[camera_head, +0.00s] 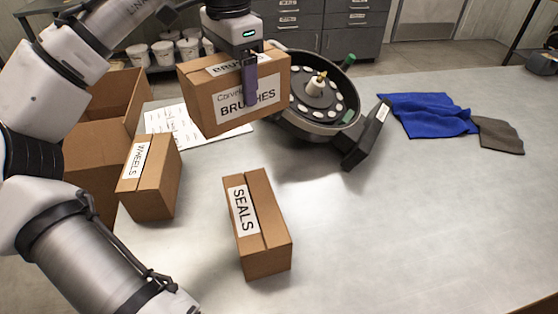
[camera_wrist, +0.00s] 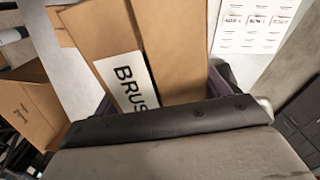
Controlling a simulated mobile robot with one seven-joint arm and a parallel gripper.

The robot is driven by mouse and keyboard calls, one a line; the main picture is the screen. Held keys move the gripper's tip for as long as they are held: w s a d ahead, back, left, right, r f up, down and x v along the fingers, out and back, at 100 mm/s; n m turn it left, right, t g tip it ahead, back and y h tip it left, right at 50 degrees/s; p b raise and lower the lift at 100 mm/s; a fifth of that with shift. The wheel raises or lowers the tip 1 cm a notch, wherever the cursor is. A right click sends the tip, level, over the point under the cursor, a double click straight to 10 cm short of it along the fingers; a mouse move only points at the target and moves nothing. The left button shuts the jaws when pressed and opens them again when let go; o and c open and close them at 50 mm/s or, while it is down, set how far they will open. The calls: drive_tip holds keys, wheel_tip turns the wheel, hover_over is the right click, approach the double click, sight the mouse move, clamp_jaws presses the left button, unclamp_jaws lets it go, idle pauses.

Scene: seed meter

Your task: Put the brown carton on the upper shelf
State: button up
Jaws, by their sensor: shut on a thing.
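A brown carton labelled BRUSHES (camera_head: 208,103) is held in the air by my gripper (camera_head: 249,75). The gripper is shut on it, with one finger against its labelled front face. In the wrist view the carton's top and label (camera_wrist: 135,60) fill the space between the fingers. Two more brown cartons stand on the metal table: one labelled WHEELS (camera_head: 150,185) at the left and one labelled SEALS (camera_head: 262,225) near the front middle. No upper shelf for the carton is clearly identifiable in these views.
A round seed meter (camera_head: 325,125) sits just behind and right of the held carton. An open cardboard box (camera_head: 95,150) is at the left, by a printed sheet (camera_head: 170,125). Blue cloth (camera_head: 425,112) lies at the back right. The table's right front is clear.

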wheel_tip(320, 180, down, 18)
drive_tip(key=shift+f, duration=0.25)
drive_tip(key=shift+f+b, duration=0.15)
drive_tip(key=shift+b, duration=0.15)
drive_tip(key=o, duration=1)
drive_tip(key=shift+o, duration=0.4)
